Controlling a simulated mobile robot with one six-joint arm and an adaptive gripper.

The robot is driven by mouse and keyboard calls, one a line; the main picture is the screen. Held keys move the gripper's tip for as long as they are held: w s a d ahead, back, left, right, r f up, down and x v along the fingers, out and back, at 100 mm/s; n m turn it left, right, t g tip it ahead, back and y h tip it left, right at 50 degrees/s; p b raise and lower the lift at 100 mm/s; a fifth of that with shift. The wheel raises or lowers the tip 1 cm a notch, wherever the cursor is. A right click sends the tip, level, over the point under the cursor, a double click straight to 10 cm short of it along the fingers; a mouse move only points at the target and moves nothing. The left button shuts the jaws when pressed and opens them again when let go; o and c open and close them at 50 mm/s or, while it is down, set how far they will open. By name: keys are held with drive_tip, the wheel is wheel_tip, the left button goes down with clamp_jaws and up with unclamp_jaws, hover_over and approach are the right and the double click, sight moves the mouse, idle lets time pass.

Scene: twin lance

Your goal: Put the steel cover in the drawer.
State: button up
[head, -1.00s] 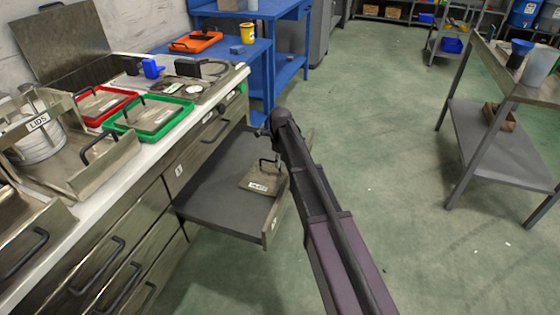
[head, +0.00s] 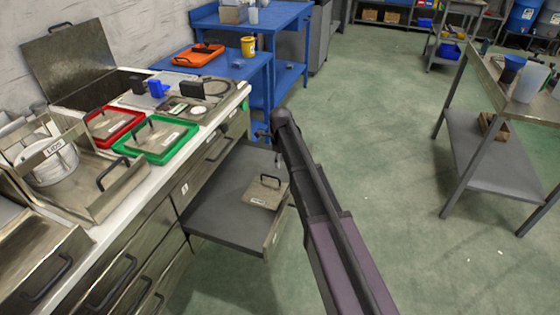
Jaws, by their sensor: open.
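A square steel cover (head: 265,194) with a black handle lies flat in the open drawer (head: 222,231), toward its front right part. A small pale label is on the cover, too small to read. The drawer is pulled out from the steel counter and has a dark grey floor. My gripper (head: 262,134) is at the far end of my arm, above the back of the drawer and apart from the cover. It is open, and I see nothing in it. My arm hides part of the drawer's right side.
On the counter stand a red tray (head: 97,140), a green tray (head: 185,151) with a handled steel plate, and a white pot (head: 48,170) by the lids rack. A blue table (head: 232,68) stands behind. A grey table (head: 500,88) is at right. Green floor between is clear.

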drive_tip(key=shift+r+p, duration=0.65)
drive_tip(key=shift+r, duration=0.3)
drive_tip(key=s+d+n, duration=0.8)
drive_tip(key=s+n, duration=0.3)
drive_tip(key=s, duration=0.2)
drive_tip(key=s+d+n, duration=0.8)
drive_tip(key=s+n, duration=0.4)
drive_tip(key=s, duration=0.2)
drive_tip(key=shift+s+d, duration=0.25)
drive_tip(key=shift+d, duration=0.1)
